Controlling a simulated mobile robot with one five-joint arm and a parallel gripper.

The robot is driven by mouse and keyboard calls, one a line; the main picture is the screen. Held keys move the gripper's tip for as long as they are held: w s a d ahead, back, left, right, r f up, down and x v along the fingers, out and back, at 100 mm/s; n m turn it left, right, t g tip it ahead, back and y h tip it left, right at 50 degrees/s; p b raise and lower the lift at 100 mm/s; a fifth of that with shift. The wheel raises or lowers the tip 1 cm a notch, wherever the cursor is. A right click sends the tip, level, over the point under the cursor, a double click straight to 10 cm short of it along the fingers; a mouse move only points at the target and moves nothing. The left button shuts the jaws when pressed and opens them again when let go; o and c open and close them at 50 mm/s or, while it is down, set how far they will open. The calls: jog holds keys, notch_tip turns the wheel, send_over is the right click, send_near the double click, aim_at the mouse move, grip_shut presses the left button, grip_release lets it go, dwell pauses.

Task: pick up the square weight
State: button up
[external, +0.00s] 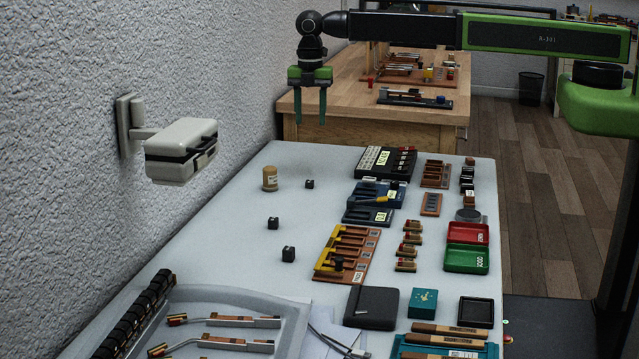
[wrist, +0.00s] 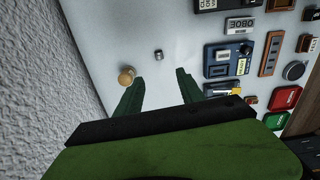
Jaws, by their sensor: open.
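Three small dark cubes stand apart on the left half of the pale table: a far one (external: 309,184), a middle one (external: 273,223) and a near one (external: 288,255). I cannot tell from their look which is the square weight. In the wrist view one small dark cube (wrist: 158,53) shows beyond my fingertips, roughly in line with the gap between them. My gripper (external: 309,120) is open and empty, pointing down, high above the far part of the table. Its two green fingers also show in the wrist view (wrist: 160,79).
A tan cylinder (external: 270,178) stands left of the far cube. Blue and black trays (external: 376,195), an orange rack (external: 346,252) and red (external: 467,233) and green (external: 466,259) trays fill the right side. A wall fixture (external: 181,150) juts out at left.

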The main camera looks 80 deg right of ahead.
jog(key=b, duration=1.2)
send_over(310, 181)
notch_tip(310, 181, down, 12)
jog(key=shift+s+f, duration=0.15)
notch_tip(310, 181, down, 5)
jog(key=b, duration=0.5)
jog(key=shift+a+f, duration=0.1)
jog(key=shift+f, duration=0.05)
jog(key=shift+r, duration=0.2)
jog(key=shift+c, duration=0.2)
grip_shut()
